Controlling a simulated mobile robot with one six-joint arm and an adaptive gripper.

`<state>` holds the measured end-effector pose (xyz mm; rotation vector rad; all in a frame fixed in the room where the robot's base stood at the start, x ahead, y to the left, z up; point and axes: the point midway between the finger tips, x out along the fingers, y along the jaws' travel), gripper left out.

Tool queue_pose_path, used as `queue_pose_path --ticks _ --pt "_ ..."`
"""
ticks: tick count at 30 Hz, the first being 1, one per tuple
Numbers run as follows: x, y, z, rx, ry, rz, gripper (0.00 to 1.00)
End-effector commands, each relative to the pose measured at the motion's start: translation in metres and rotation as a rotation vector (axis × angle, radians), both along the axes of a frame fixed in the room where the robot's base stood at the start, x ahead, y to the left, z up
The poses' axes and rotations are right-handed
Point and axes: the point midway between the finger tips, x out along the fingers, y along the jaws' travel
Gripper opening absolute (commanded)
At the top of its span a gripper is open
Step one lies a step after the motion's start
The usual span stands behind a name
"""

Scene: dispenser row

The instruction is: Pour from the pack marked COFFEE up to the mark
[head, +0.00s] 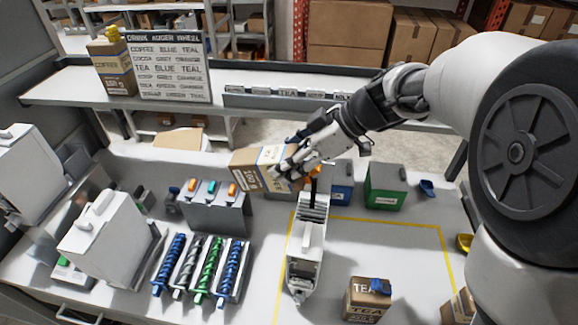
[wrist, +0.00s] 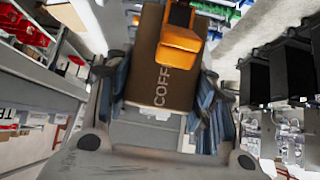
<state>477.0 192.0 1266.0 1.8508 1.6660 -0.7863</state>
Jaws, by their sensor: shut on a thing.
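My gripper (head: 288,168) is shut on a brown pack (head: 255,168), held tilted far over on its side above the table. In the wrist view the pack (wrist: 160,85) reads "COFF", the rest hidden, and sits between both fingers. Its orange spout (wrist: 180,42) also shows in the head view (head: 314,171), above the open top of a white dispenser (head: 309,240). A short dark strip (head: 313,187) runs from the spout down to that opening; I cannot tell for sure whether it is falling coffee. I cannot make out a fill mark.
Several coloured augers (head: 205,270) lie left of the dispenser. A TEA pack (head: 367,299) stands front right, a green box (head: 386,186) behind. Yellow tape (head: 390,221) marks mostly bare table.

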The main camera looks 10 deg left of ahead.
Motion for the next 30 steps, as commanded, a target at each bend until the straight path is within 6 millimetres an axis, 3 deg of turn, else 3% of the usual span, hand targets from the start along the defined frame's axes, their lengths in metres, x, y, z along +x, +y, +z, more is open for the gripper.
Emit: queue_pose_path --ticks 30 --pt "-0.0001 -0.0013 -0.0008 0.038 -0.005 0.0 0.11"
